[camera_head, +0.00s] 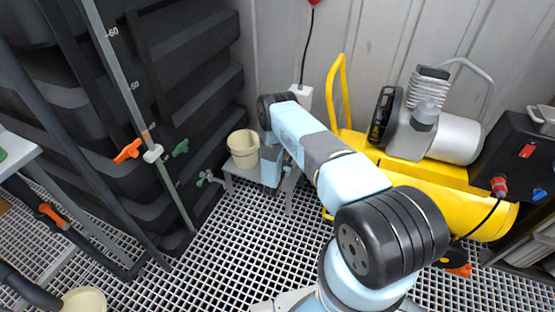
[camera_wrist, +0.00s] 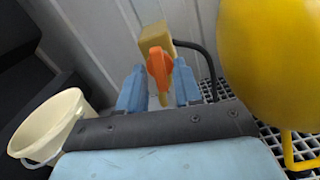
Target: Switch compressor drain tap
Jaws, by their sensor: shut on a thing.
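In the wrist view, my gripper (camera_wrist: 160,76) has its two blue fingers on either side of an orange tap handle (camera_wrist: 158,65), shut on it. The handle stands roughly upright in the picture, in front of a tan-yellow block (camera_wrist: 156,36). A dark hose (camera_wrist: 205,62) curves away to the right of the block. The yellow compressor tank (camera_wrist: 270,60) is close on the right; in the head view the yellow compressor (camera_head: 425,182) stands at the right.
Black ribbed tanks (camera_head: 190,60) with orange (camera_head: 127,151) and green (camera_head: 181,147) taps fill the left. Open grating (camera_head: 235,235) lies between.

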